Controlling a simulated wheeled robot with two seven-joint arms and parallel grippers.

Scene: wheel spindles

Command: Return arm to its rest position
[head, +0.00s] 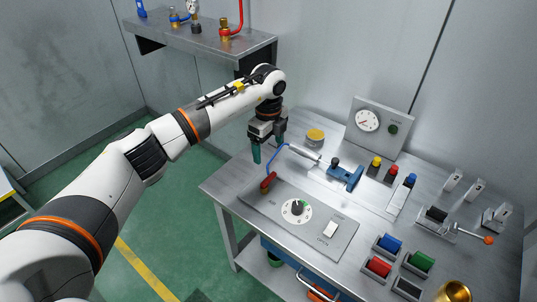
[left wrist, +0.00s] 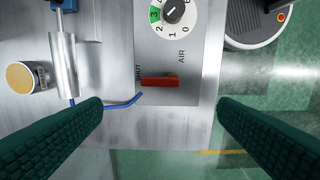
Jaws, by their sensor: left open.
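My left arm reaches in from the left in the head view. My left gripper (head: 268,145) hangs from it with green fingers pointing down, above the left end of the metal workbench (head: 228,187). The gripper is open and empty. In the left wrist view its two green fingers stand wide apart with nothing held between them (left wrist: 160,108). Beyond them lie the red lever (left wrist: 160,82) marked SHUT and the blue hose (left wrist: 122,105), apart from the fingers. My right gripper is in neither view.
A control panel (head: 325,242) with a dial (head: 297,209) and the red lever (head: 268,181) lies on the bench. A wall shelf (head: 207,40) is behind.

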